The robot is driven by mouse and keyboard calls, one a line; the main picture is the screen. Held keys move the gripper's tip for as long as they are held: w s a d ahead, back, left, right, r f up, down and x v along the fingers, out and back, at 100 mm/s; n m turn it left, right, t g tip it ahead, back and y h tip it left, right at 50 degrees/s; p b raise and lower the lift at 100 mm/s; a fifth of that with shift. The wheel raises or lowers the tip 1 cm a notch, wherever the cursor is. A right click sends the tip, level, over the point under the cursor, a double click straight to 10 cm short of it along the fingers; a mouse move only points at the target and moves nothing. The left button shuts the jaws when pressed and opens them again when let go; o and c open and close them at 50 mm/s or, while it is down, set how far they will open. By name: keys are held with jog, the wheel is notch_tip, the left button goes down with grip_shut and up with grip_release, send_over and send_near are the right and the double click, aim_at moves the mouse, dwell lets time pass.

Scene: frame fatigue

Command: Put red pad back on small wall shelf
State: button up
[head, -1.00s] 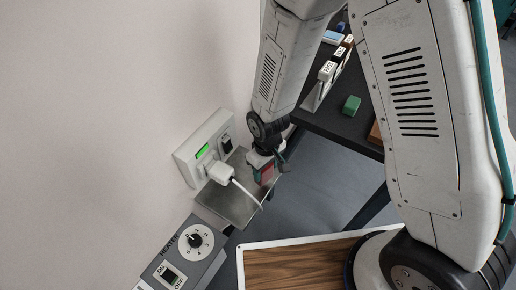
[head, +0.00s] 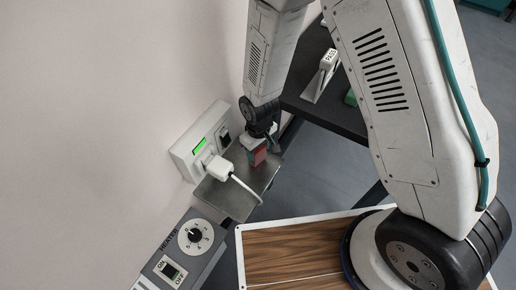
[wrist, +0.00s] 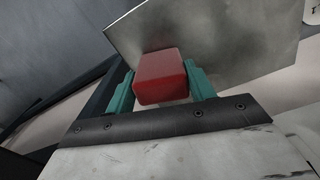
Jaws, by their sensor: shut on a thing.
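The red pad (wrist: 162,80) is a small red block held between the two teal fingers of my gripper (wrist: 162,88) in the wrist view. In the head view the red pad (head: 259,156) shows at the tip of my gripper (head: 262,148), over the right part of the small wall shelf (head: 232,196). The shelf is a grey metal plate; it also fills the upper part of the wrist view (wrist: 225,35). I cannot tell whether the pad touches the shelf.
A white wall socket (head: 195,140) with a green light holds a white plug (head: 218,168), whose cable hangs across the shelf. A heater panel (head: 190,245) is below. A dark table (head: 335,110) stands at the right, with a labelled block (head: 328,60).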

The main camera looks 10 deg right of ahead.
jog(key=shift+f, duration=0.1)
jog(key=o, duration=1)
jog(key=shift+c, duration=0.2)
jog(key=r, duration=0.7)
jog(key=shift+s+a, duration=0.1)
jog(key=shift+a, duration=0.2)
jog(key=shift+d+r, duration=0.1)
jog(key=shift+r, duration=0.4)
jog(key=s+d+r+m, duration=0.2)
jog(key=d+r, duration=0.4)
jog(key=r, duration=0.5)
jog(key=s+d+r+m, duration=0.2)
jog(key=d+r, duration=0.5)
jog(key=r, duration=0.4)
jog(key=s+d+r+m, duration=0.1)
jog(key=s+d+r, duration=0.3)
jog(key=s, duration=0.3)
jog(key=s+d+r+m+t, duration=0.1)
jog(key=s+d+r+m, duration=0.1)
jog(key=s+d+r, duration=0.2)
jog(key=s+r, duration=0.2)
jog(key=s, duration=0.2)
jog(key=shift+s+r, duration=0.15)
